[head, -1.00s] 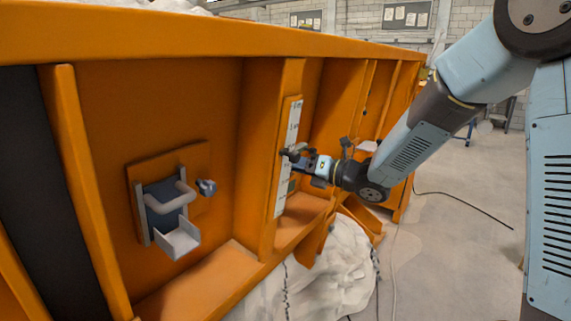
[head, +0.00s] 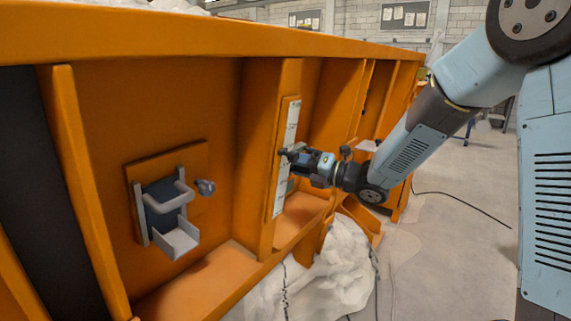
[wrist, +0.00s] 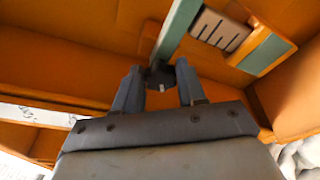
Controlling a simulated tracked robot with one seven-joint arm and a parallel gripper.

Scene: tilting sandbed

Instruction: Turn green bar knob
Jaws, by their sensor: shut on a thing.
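In the wrist view, the knob (wrist: 160,76) is a small dark block with a white mark, at the end of a green bar (wrist: 177,30) that runs up the picture. My gripper's two fingers (wrist: 158,84) stand on either side of the dark block and are shut on it. In the head view, my gripper (head: 291,154) is at the orange wall beside a white marked strip (head: 279,195). The knob is too small and too covered by my gripper to make out there.
A slotted plate (wrist: 220,30) and another green-edged piece (wrist: 266,54) are close to my fingers in the wrist view. A latch-like bracket (head: 171,200) and small knob (head: 206,187) are on the wall at left.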

